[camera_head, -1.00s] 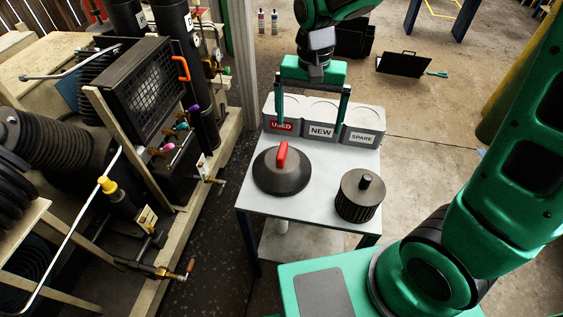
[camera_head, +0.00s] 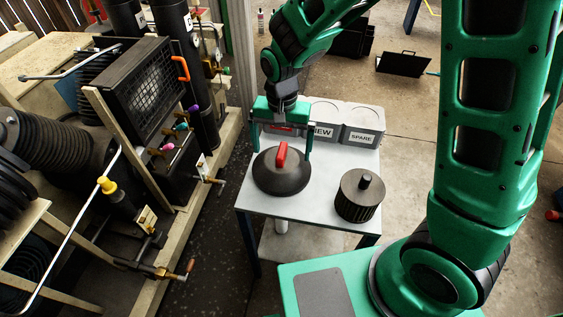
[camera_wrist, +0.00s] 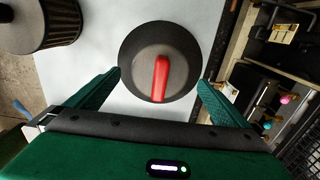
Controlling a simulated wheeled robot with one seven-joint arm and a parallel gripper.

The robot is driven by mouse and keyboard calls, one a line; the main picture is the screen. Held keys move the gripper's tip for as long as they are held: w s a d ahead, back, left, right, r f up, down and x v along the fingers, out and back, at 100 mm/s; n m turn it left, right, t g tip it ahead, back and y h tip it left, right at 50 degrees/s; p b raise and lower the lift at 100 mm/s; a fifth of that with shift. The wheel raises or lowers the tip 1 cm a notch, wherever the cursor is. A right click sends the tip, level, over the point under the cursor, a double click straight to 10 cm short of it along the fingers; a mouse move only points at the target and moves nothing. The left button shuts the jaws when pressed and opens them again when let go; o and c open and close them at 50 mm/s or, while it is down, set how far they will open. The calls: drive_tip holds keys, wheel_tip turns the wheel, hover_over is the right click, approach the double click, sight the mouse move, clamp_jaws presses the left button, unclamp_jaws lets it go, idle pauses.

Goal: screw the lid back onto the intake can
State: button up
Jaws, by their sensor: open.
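The lid (camera_head: 282,182) is a dark, shallow cone with a red bar handle (camera_head: 281,153). It lies handle up on the grey table at the left. In the wrist view the lid (camera_wrist: 150,55) sits between the finger lines, with its red handle (camera_wrist: 160,78) nearly in the middle. My gripper (camera_head: 283,150) is open and empty, above and just behind the lid, fingers pointing down on either side of the handle. It also shows in the wrist view (camera_wrist: 160,80). I cannot tell which part of the machine is the intake can.
A pleated black filter (camera_head: 359,201) stands at the table's right; it also shows in the wrist view (camera_wrist: 42,27). Grey bins (camera_head: 345,112) line the back edge, the USED one partly hidden by my gripper. The compressor (camera_head: 130,100) fills the left, with pipes and valves sticking out.

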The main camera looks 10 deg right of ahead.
drive_tip(key=shift+f, duration=1.15)
drive_tip(key=c, duration=1.1)
drive_tip(key=shift+r, duration=0.15)
